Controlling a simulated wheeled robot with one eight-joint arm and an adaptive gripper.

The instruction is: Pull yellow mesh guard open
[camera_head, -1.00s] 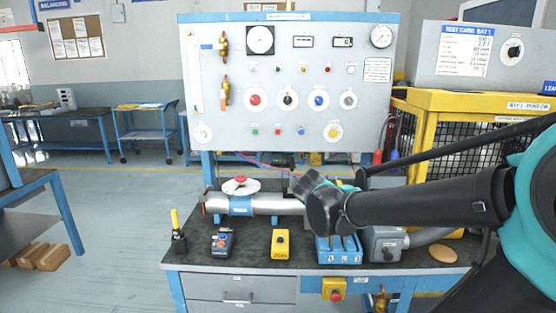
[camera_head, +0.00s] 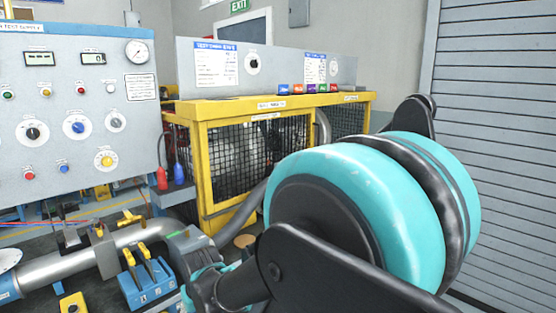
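The yellow mesh guard (camera_head: 203,170) stands behind the bench, right of the test panel. It is a yellow frame with dark wire mesh, and pale machinery shows through the mesh. Its front looks closed; its lower right part is hidden behind my arm. My arm's large teal joint fills the right foreground, and its black wrist end is low in the middle, in front of the guard and apart from it in the picture. I cannot make out my gripper's fingers.
A grey hose (camera_head: 240,214) runs up past the guard's lower front. The bench holds a silver pipe (camera_head: 88,262) and a blue box with yellow levers (camera_head: 146,286). Red and blue bottles (camera_head: 179,173) stand left of the guard. A grey shutter (camera_head: 490,150) is at right.

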